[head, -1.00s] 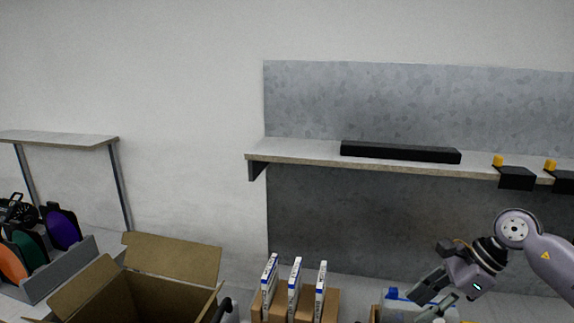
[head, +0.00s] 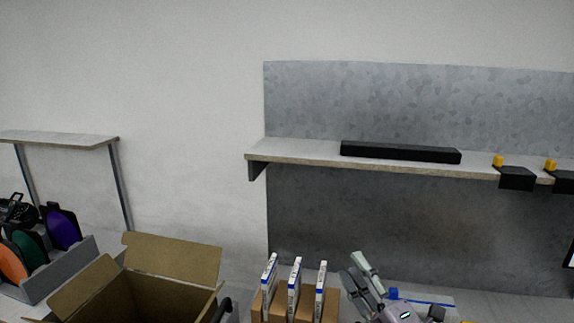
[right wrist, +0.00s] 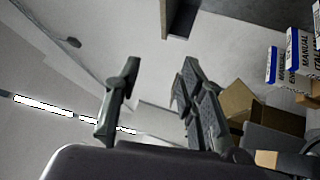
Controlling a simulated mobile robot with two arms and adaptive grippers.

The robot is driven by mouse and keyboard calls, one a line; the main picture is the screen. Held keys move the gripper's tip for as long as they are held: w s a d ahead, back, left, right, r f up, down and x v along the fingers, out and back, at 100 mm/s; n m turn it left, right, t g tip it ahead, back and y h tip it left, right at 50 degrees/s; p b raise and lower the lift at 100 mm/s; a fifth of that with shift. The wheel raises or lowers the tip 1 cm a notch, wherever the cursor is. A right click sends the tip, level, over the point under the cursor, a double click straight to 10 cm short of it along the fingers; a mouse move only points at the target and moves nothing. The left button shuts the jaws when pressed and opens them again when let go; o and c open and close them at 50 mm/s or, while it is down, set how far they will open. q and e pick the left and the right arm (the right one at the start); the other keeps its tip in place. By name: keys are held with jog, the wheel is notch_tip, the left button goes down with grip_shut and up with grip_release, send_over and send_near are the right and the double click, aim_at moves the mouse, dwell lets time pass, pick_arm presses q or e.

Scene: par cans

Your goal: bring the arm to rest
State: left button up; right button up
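My right gripper (head: 361,265) is low in the head view, just right of the upright manuals, with its fingers pointing up and to the left. In the right wrist view its two fingers (right wrist: 155,95) stand apart with nothing between them, so it is open and empty. Most of my right arm is below the picture edge. My left gripper cannot be made out in either view.
Upright manuals (head: 294,287) stand in a cardboard holder beside the right gripper. An open cardboard box (head: 172,258) is left of them. Par cans with purple (head: 63,231), green and orange faces sit in a grey bin at far left. A shelf (head: 300,152) spans the wall above.

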jog(key=s+d+f+m+g+h, duration=0.3)
jog(key=s+d+f+m+h, duration=0.15)
jog(key=f+m, duration=0.35)
jog(key=s+d+f+m+g+h, duration=0.45)
jog(key=f+m, duration=0.25)
jog(key=f, duration=0.4)
jog(key=s+a+f+m+g, duration=0.1)
jog(key=s+f+m+g, duration=0.3)
jog(key=s, duration=0.6)
jog(key=s+a+f+m+g, duration=0.1)
jog(key=s+f+g, duration=0.45)
jog(key=s, duration=0.45)
notch_tip(320, 180, down, 31)
jog(key=s+b, duration=0.2)
jog(key=b, duration=0.2)
jog(key=s+d+f+g+b, duration=0.1)
jog(key=s+d+f+b, duration=0.2)
jog(key=s+f, duration=1.3)
notch_tip(320, 180, down, 3)
jog(key=shift+g, duration=0.3)
